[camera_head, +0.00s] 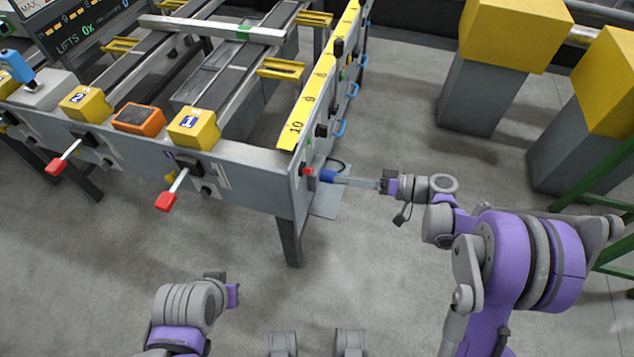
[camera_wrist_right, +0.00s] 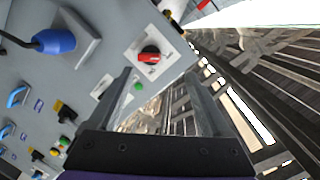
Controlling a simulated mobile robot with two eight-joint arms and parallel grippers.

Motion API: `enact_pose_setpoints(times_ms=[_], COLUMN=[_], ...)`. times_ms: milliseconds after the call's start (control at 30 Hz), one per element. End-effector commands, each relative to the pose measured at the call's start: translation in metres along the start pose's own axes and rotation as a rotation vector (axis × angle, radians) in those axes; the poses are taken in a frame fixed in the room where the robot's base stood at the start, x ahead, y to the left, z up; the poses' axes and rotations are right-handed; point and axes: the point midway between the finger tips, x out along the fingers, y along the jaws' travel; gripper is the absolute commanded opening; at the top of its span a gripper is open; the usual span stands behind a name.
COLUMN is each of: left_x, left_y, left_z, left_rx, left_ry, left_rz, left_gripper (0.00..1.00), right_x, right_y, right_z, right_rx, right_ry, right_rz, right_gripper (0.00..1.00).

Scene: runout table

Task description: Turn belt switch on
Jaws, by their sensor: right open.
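A red rotary switch (camera_wrist_right: 149,57) on a white plate, likely the belt switch, is on the table's grey end panel in the right wrist view. A small red knob (camera_head: 308,171) shows at that corner in the head view. My right gripper (camera_head: 347,180) points at the panel from the right. In its wrist view the gripper (camera_wrist_right: 160,75) is open, its two fingers apart and nothing between them. The switch appears just beyond the fingertips; I cannot tell contact. My left gripper (camera_head: 216,277) is low in the head view, its fingers not clearly visible.
A blue plug (camera_wrist_right: 54,41) sits near the switch, with a green button (camera_wrist_right: 138,87) below it. Blue handles (camera_head: 340,128) stick out along the table's side. Yellow-topped grey pillars (camera_head: 480,90) stand at the right. The floor in front is clear.

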Motion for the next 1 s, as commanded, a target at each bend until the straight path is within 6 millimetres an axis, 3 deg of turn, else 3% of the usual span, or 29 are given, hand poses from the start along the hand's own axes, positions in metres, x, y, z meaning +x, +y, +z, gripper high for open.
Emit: enact_pose_setpoints(times_ms=[33, 200, 367, 800, 1000], left_x=[0.012, 0.022, 0.023, 0.031, 0.033], left_y=[0.000, 0.000, 0.000, 0.000, 0.000], left_z=[0.004, 0.007, 0.007, 0.010, 0.010], left_rx=[0.000, 0.000, 0.000, 0.000, 0.000], left_ry=[-0.004, -0.008, -0.008, -0.011, -0.012], left_rz=[0.000, 0.000, 0.000, 0.000, 0.000], left_gripper=[0.00, 0.00, 0.00, 0.00, 0.00], right_x=[0.000, -0.005, 0.004, 0.081, 0.098], right_y=[0.019, 0.037, 0.036, 0.027, 0.025], right_z=[0.004, 0.004, 0.002, -0.007, -0.009], right_rx=[-0.020, -0.073, -0.084, -0.081, -0.081], right_ry=[0.032, 0.106, 0.117, 0.114, 0.115], right_rz=[-0.035, -0.111, -0.125, -0.123, -0.121], right_gripper=[0.82, 0.82, 0.82, 0.82, 0.82])
